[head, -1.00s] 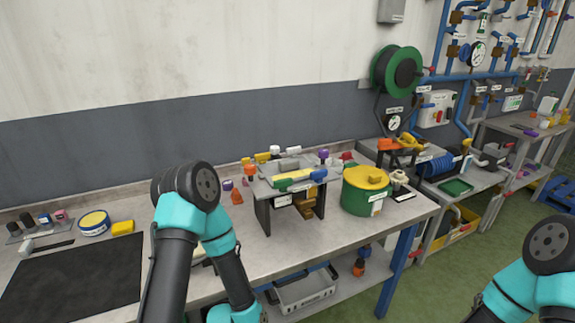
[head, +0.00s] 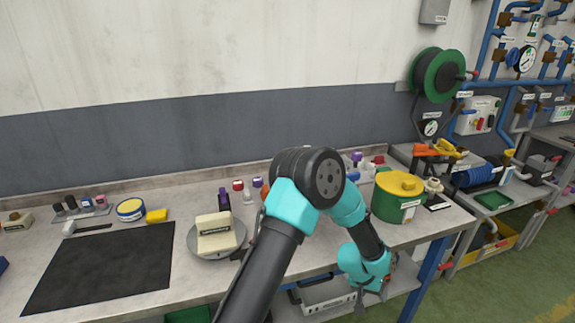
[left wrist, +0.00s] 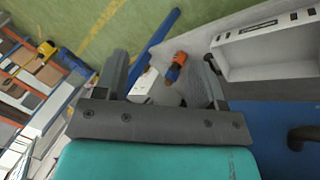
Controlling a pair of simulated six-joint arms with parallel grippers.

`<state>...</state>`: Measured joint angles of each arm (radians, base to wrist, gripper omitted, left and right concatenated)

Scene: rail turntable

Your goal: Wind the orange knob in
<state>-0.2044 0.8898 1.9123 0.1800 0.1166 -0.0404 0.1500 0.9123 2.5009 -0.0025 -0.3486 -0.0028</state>
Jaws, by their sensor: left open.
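My left arm crosses the middle of the head view and hides most of the bench fixture behind it. A sliver of orange (head: 265,190) shows at the arm's left edge; I cannot tell whether it is the orange knob. My left gripper (left wrist: 166,62) is open and empty, low by the bench's front edge, with its fingers blurred against the bench in the head view. My right gripper is out of view.
A grey round turntable (head: 194,250) carries a cream block (head: 216,233) left of my arm. A black mat (head: 100,268) lies further left. A green drum with a yellow lid (head: 397,197) stands right of my arm. A grey bin (left wrist: 270,69) is near the gripper.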

